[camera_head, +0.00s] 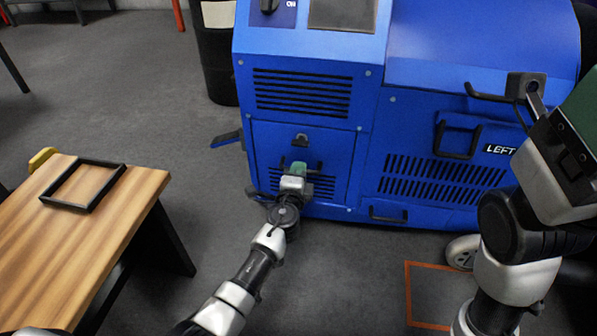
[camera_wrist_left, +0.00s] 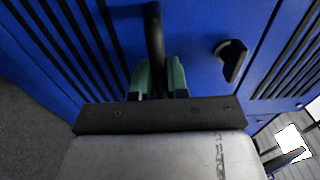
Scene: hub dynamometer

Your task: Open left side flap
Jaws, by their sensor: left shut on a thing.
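The blue machine (camera_head: 440,110) has a small slatted front panel (camera_head: 268,150) at its lower left, which looks flush with the body. My left gripper (camera_head: 298,169), with green fingertips, is at this panel. In the left wrist view, its fingertips (camera_wrist_left: 157,78) are shut on a black bar handle (camera_wrist_left: 153,35). A black latch (camera_head: 301,139) sits above the handle; it also shows in the left wrist view (camera_wrist_left: 231,60). The word LEFT is on a larger slatted panel (camera_head: 400,165) to the right. My right gripper (camera_head: 582,118) is partly in view at the right edge; its jaws cannot be made out.
A wooden table (camera_head: 120,205) with a black frame tray (camera_head: 84,205) stands at the left. A dark barrel (camera_head: 216,60) is behind it, beside the machine. Grey floor lies open between table and machine.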

